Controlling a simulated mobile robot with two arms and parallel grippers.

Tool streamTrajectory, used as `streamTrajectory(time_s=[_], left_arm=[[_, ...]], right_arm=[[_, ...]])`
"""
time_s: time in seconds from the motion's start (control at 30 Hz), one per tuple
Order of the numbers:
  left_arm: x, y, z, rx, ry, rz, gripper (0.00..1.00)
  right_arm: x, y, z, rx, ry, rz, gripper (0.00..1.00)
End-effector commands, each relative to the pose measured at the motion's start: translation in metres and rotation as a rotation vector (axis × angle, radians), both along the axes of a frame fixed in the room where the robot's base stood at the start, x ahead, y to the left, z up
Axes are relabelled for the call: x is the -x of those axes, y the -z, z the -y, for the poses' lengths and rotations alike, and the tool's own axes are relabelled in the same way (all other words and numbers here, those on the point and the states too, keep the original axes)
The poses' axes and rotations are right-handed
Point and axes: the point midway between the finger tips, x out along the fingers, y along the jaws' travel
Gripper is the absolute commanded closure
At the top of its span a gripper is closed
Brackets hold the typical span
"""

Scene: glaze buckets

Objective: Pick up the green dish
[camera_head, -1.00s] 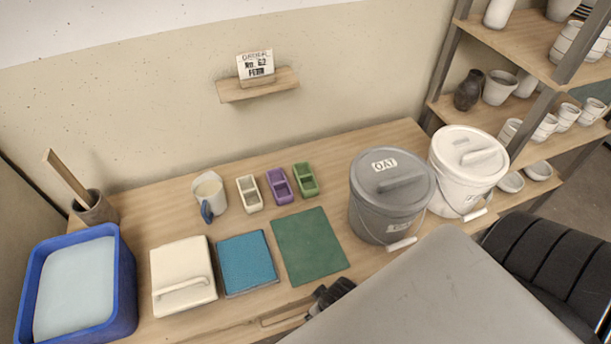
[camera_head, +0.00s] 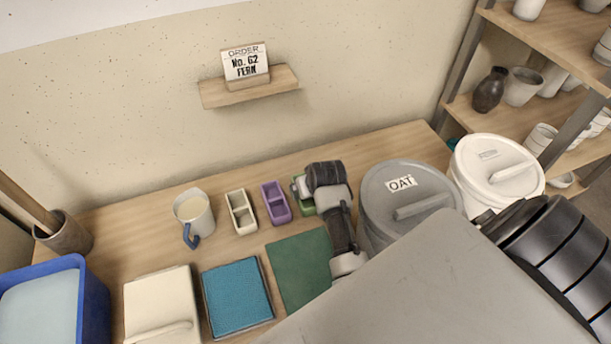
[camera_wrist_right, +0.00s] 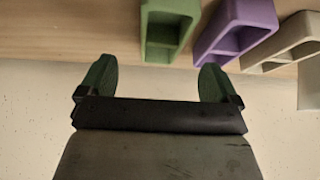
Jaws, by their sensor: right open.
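The green dish (camera_head: 307,206) stands on the wooden table, right of the purple dish (camera_head: 275,203) and the cream dish (camera_head: 242,212). My right gripper (camera_head: 312,183) hangs over the green dish and hides much of it. In the right wrist view my right gripper (camera_wrist_right: 157,74) is open with nothing between its fingers. The green dish (camera_wrist_right: 167,30) shows there just beyond the fingertips, between their lines and nearer the right-hand one, and is cut by the frame's top edge. My left gripper is not in view.
A mug (camera_head: 194,214) stands left of the dishes. A green mat (camera_head: 294,265), a blue pad (camera_head: 237,292) and a cream slab (camera_head: 160,295) lie in front. A grey OAT bucket (camera_head: 385,220) and a white bucket (camera_head: 495,172) stand at right.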

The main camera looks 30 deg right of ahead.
Motion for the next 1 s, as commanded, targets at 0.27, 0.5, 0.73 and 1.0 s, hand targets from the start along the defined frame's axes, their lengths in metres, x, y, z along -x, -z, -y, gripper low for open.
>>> streamTrajectory(time_s=[0.27, 0.5, 0.73, 1.0], left_arm=[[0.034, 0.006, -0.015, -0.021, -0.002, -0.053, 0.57], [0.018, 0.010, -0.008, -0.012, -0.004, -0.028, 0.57], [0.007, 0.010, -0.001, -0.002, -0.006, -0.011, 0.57], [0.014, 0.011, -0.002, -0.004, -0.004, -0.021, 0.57]], right_arm=[[-0.014, 0.023, 0.003, 0.001, -0.001, 0.001, 0.07], [-0.031, 0.052, 0.005, 0.002, 0.000, 0.001, 0.07], [-0.038, 0.064, 0.007, 0.001, 0.000, 0.001, 0.07], [-0.038, 0.063, 0.007, 0.002, 0.000, 0.001, 0.24]])
